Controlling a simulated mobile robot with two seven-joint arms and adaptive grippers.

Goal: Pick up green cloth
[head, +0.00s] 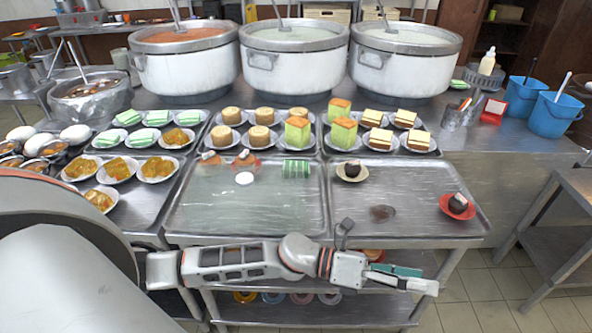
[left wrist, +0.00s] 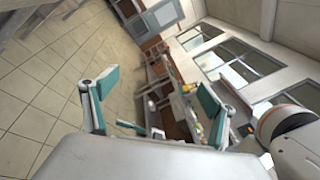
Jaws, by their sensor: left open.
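A green-and-white striped bundle (head: 296,168), likely the green cloth, lies at the back right of the left empty-looking metal tray (head: 215,218). My left gripper (head: 418,279) is in front of the trays' front edge, to the right of and nearer than the bundle, well apart from it. In the left wrist view its two teal-padded fingers (left wrist: 152,88) are spread with nothing between them. The bundle cannot be made out in the left wrist view. My right gripper is not in view.
Plates of cakes fill the trays behind. Large stockpots (head: 292,62) stand at the back. A dark ball on a red dish (head: 457,206) sits in the right tray (head: 420,177). Blue buckets (head: 553,115) stand at the right. The left tray's front is mostly clear.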

